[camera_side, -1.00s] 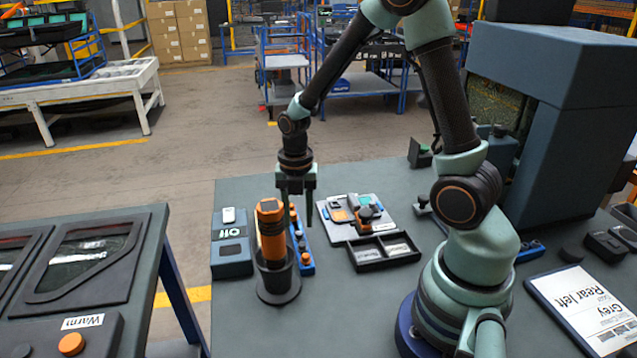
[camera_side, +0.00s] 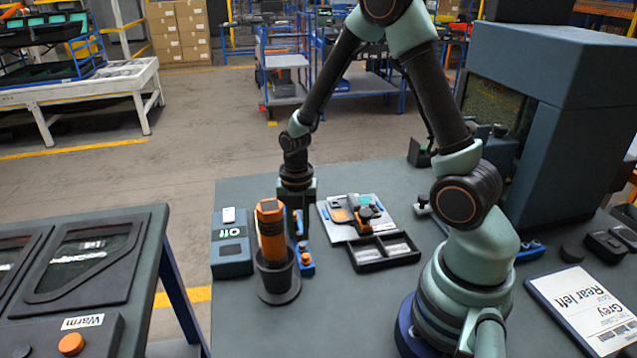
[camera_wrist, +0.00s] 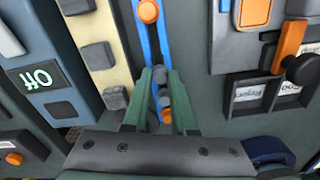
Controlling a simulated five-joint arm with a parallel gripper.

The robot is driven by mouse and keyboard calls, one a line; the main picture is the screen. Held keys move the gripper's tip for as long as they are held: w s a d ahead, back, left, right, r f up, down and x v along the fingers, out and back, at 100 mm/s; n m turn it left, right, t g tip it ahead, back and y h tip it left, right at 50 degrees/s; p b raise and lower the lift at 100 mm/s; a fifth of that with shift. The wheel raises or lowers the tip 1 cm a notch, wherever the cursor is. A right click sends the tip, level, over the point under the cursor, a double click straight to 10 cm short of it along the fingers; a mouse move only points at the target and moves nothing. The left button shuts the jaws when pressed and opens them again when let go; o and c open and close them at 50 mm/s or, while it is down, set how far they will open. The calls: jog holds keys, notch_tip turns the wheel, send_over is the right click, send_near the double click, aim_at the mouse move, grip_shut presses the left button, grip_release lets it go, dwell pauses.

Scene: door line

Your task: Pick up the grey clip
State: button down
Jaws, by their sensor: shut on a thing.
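My gripper (camera_side: 297,228) is lowered over the blue strip (camera_side: 305,262) on the table, partly hidden behind the orange handheld tool in the side view. In the wrist view, my gripper's green fingers (camera_wrist: 160,75) are close together over the blue strip (camera_wrist: 143,42). They are shut on a small grey piece, which I take for the grey clip (camera_wrist: 163,93), low between them. An orange round piece (camera_wrist: 166,116) shows just below it. The fingers hide much of the grip, and the side view does not show the clip clearly.
The orange handheld tool (camera_side: 270,228) stands upright in a dark round holder (camera_side: 279,287) close beside my gripper. A blue-grey box (camera_side: 231,258) is at left. A light tray (camera_side: 338,230) and a black two-part bin (camera_side: 362,262) lie to the right.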

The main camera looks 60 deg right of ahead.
aim_at(299, 233)
jog(key=shift+r, duration=0.1)
notch_tip(299, 233, up, 20)
dwell(0.5)
jog(key=c, duration=1.3)
grip_release()
grip_shut()
